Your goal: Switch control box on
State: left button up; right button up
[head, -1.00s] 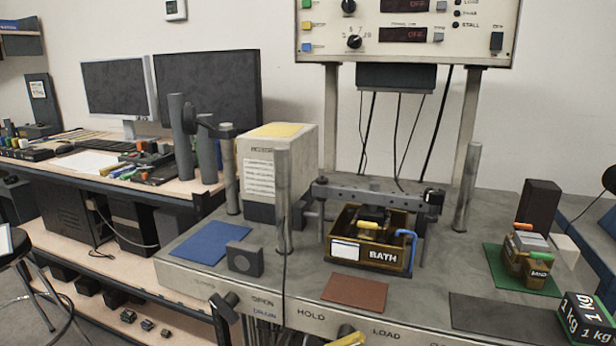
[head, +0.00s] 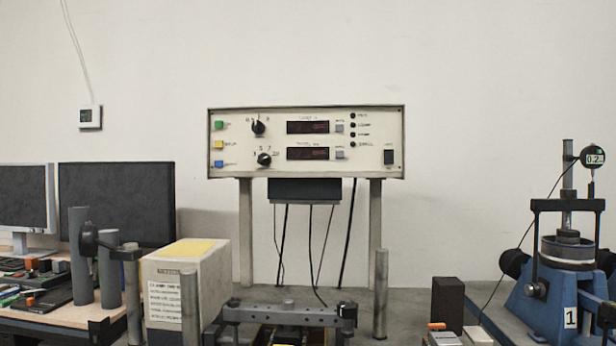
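The control box (head: 345,160) is a cream panel on two posts above the bench, in the middle of the head view. It has green, yellow and blue buttons on its left, two black knobs, two dark red displays and a column of small dark lamps. The display text is too small to read, and no lamp looks lit. Neither of my grippers shows in the head view.
A motor box (head: 185,285) with a yellow top stands at the left, near metal posts. A metal crossbar (head: 285,313) spans the bench below the control box. A blue test device (head: 555,290) with a dial gauge stands at the right. Monitors (head: 117,203) stand at the far left.

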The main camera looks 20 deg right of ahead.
aim_at(388, 153)
jog(key=z, duration=0.4)
jog(key=k, duration=1.1)
jog(key=z, duration=1.5)
jog(key=i, duration=0.9)
jog(key=u, duration=0.9)
jog(key=i, duration=0.35)
jog(key=u, duration=0.1)
jog(key=k, duration=0.25)
jog(key=u, duration=1.25)
